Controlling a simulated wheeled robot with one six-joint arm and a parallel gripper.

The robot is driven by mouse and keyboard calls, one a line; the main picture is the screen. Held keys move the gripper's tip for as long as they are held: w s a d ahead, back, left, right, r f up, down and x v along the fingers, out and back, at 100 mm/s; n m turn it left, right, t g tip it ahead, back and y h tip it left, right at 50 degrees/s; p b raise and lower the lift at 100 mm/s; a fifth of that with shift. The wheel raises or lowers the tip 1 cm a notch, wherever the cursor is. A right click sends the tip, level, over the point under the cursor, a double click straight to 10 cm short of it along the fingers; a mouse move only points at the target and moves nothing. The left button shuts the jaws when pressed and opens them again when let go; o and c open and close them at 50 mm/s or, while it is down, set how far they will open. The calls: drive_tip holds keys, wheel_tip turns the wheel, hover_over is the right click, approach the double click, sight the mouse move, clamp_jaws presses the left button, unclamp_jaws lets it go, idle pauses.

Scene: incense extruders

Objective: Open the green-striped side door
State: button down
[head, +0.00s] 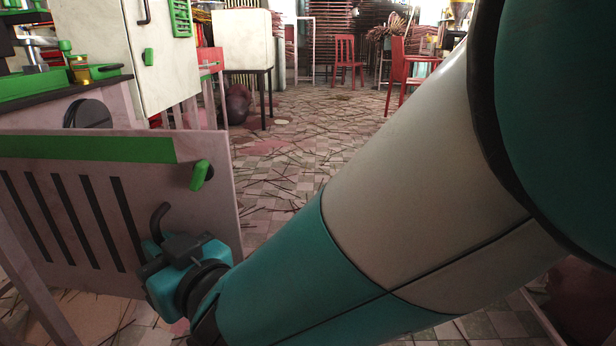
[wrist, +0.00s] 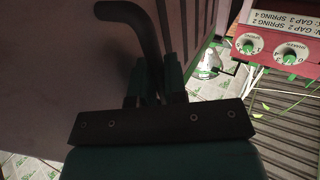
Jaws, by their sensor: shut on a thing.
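The side door (head: 80,205) is a pale panel with a green stripe along its top and several dark slots, at the lower left of the head view. A green latch (head: 201,176) sits near its upper right corner, tilted. A bent black handle (head: 158,217) is below the latch. My gripper (head: 160,247) is shut on the handle, beside the door's face. In the wrist view the handle (wrist: 128,16) runs down between my gripper's fingers (wrist: 155,82); its lower part is hidden. I cannot tell how far the door stands from its frame.
A bench (head: 60,88) with green fittings stands behind the door. A white cabinet (head: 155,55) is beyond it. Debris-strewn tiled floor (head: 290,150) is open to the right. The wrist view shows a red control box (wrist: 275,45) with knobs.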

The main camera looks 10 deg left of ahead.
drive_tip(key=shift+w+d+r, duration=0.1)
drive_tip(key=shift+r, duration=0.1)
drive_tip(key=c, duration=1.2)
unclamp_jaws()
drive_tip(key=shift+f, duration=0.1)
drive_tip(key=shift+s+d+f+b, duration=0.2)
drive_tip(key=shift+s+b, duration=0.1)
drive_tip(key=shift+b, duration=0.1)
drive_tip(key=shift+b+v, duration=5.9)
drive_tip(key=shift+v, duration=2.5)
drive_tip(key=shift+r, duration=0.1)
